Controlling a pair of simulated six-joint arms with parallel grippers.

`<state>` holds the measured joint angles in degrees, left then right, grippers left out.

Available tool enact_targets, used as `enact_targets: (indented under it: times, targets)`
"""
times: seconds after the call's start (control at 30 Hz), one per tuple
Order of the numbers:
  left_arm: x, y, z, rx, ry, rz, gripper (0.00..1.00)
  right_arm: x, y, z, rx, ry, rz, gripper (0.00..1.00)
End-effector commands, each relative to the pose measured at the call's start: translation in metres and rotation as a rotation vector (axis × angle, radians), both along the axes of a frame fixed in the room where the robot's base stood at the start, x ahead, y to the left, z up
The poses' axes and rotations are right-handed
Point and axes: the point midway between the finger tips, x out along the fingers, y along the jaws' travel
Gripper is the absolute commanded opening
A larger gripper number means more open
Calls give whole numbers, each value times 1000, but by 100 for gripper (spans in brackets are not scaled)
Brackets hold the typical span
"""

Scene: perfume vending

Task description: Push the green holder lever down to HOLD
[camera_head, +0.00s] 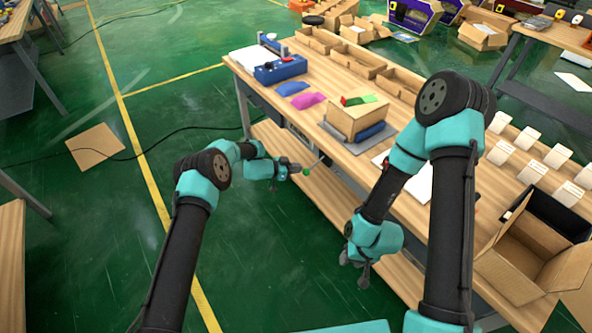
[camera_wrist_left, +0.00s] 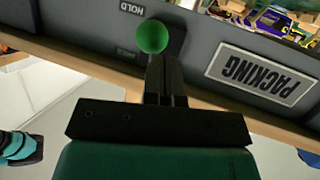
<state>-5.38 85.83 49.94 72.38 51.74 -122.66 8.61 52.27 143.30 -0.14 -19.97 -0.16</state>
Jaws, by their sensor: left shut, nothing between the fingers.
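The green ball knob of the holder lever (camera_wrist_left: 152,36) shows in the left wrist view, just beyond my left fingertips. The upside-down HOLD label (camera_wrist_left: 131,7) is above and left of it, on the dark table-side panel. A second, dark label (camera_wrist_left: 126,53) is too faint to read. In the head view the knob (camera_head: 306,172) is small, at the table's near side. My left gripper (camera_head: 291,168) is shut and empty, its tips right by the knob; I cannot tell whether they touch. My right gripper (camera_head: 355,270) hangs low before the table, fingers apart and empty.
An upside-down PACKING plate (camera_wrist_left: 262,76) is on the same panel. The wooden table (camera_head: 335,150) carries a cardboard box (camera_head: 355,119), blue equipment (camera_head: 279,70) and white cards. An open carton (camera_head: 535,245) stands at the right. The green floor left of the table is mostly clear.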

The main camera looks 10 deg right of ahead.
Motion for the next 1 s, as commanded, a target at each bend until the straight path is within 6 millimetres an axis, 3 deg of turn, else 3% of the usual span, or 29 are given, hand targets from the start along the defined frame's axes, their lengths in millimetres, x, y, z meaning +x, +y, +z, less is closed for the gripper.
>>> enact_targets:
  times: [0.67, 0.87, 1.0]
  targets:
    - [2, 6, 8, 1, 1, 1, 0, 0, 0, 0, 0, 0, 0, 43]
    - [10, 26, 17, 0, -2, -2, 0, 0, 0, 0, 0, 0, 0, 43]
    - [10, 50, 26, 1, 1, -1, 0, 0, 0, 0, 0, 0, 0, 43]
